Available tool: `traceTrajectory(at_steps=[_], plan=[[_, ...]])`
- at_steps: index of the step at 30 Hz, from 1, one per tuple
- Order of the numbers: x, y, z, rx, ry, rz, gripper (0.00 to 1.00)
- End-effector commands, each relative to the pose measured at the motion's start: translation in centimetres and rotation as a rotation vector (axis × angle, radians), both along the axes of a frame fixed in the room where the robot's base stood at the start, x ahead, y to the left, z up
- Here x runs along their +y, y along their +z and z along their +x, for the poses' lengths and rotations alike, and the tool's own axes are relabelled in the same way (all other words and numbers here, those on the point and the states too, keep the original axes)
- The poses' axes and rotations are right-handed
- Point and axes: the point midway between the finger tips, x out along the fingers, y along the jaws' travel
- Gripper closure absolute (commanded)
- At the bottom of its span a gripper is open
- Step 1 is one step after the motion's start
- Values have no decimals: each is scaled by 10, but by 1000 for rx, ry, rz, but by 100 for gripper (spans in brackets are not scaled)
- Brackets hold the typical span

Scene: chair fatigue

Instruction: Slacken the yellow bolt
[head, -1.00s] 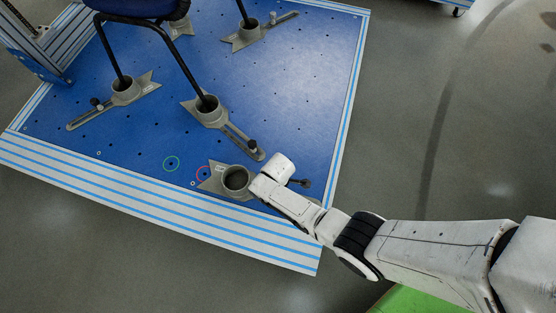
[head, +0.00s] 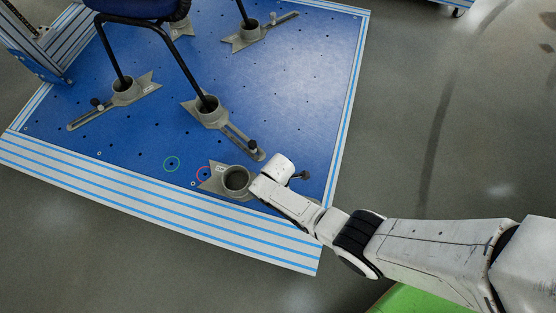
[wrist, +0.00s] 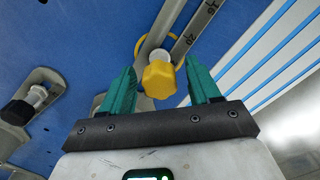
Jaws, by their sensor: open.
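My gripper (wrist: 160,65) is open, with one teal finger on each side of the bolt head. A gap shows on both sides, wider on the right, and the head is not gripped. In the head view my wrist covers the bolt and the fingers, just right of the empty grey cup clamp (head: 236,180).
A blue platform (head: 300,100) with small holes carries several grey clamps and a chair (head: 170,45). A neighbouring clamp has a dark-topped bolt (head: 253,146), close to my wrist. Striped metal edging (head: 150,200) borders the platform.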

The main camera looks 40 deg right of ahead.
Motion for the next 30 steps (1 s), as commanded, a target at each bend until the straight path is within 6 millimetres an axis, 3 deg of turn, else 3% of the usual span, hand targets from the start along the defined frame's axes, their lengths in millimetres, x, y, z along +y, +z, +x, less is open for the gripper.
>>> traceTrajectory(at_steps=[5,15,26,30], plan=[[0,0,0,0,-15,0,38],[0,0,0,0,-329,-1,38],[0,0,0,0,-378,-1,38],[0,0,0,-1,-522,-1,38]])
